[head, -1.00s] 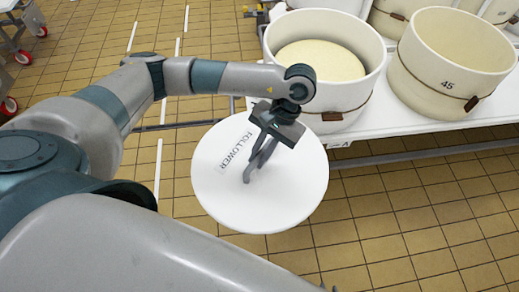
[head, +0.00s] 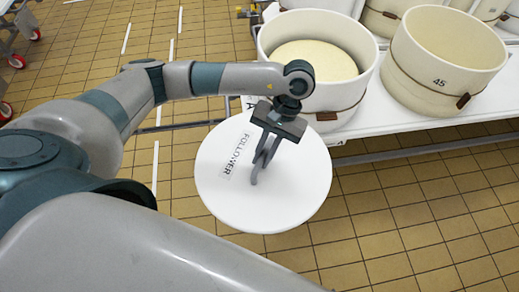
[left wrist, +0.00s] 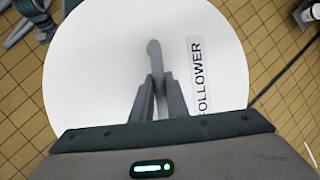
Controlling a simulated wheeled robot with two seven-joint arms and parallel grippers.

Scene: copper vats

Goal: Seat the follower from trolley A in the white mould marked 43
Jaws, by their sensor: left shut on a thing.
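The follower (head: 285,205) is a white disc with a FOLLOWER label. It hangs over the floor in front of the bench, and also fills much of the left wrist view (left wrist: 90,80). My left gripper (head: 266,158) is shut on its grey upright handle (left wrist: 154,52). A white mould (head: 357,92) with a pale round cheese inside stands just beyond my wrist; its number is hidden or not readable. Another white mould (head: 425,75), marked 45, stands to its right and looks empty. I cannot read a 43 anywhere. My right gripper is out of view.
The white bench top (head: 400,118) carries the moulds, with more of them at the back right. A wheeled frame with red castors (head: 17,61) stands at the far left. The tiled floor (head: 400,220) at lower right is clear.

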